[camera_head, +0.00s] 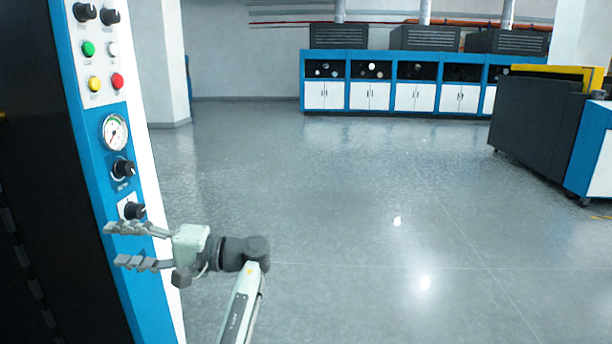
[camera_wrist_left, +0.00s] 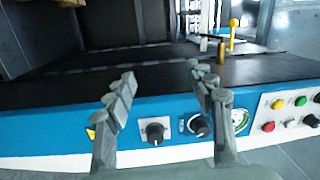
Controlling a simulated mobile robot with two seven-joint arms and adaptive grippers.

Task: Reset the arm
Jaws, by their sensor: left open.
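My left gripper (camera_head: 110,245) is open and empty. In the head view its fingers point left at the blue and white control panel (camera_head: 89,150), just below the lowest black knob (camera_head: 131,211). I cannot tell whether they touch the panel. In the left wrist view the two fingers of my left gripper (camera_wrist_left: 161,75) are spread apart. One black knob (camera_wrist_left: 155,132) shows in the gap between them. My right gripper is in neither view.
The panel also carries a gauge (camera_head: 115,132), a green button (camera_head: 88,48) and a red button (camera_head: 117,81). A yellow lever (camera_wrist_left: 232,35) stands on the dark machine top. Blue cabinets (camera_head: 370,96) line the back. The grey floor (camera_head: 350,190) is clear.

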